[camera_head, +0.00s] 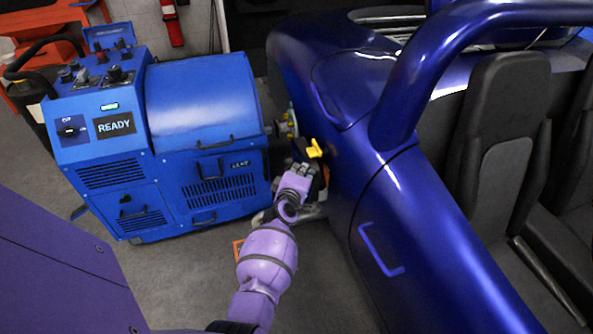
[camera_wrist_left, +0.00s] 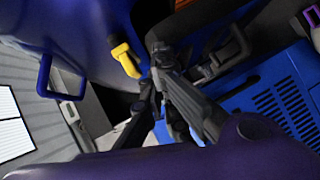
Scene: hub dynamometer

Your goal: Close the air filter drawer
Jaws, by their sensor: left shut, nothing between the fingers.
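The blue dynamometer (camera_head: 205,110) stands at the left in the head view, with a lit READY panel. Its lower front has a slotted panel (camera_head: 215,190) with dark handles, and its end face has another vented panel (camera_head: 130,212). I cannot tell which of these is the air filter drawer, or whether it stands out. My left gripper (camera_head: 301,170) is shut and empty, right of the slotted panel and near the car's side. In the left wrist view the gripper (camera_wrist_left: 158,68) shows large, with blue slotted panelling (camera_wrist_left: 285,95) at the right. My right gripper is not in view.
The shiny blue car (camera_head: 350,190) fills the right side, close to my left gripper. A yellow-handled part (camera_head: 314,149) sits just beyond the gripper, between machine and car. Grey floor (camera_head: 190,270) is open in front of the dynamometer.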

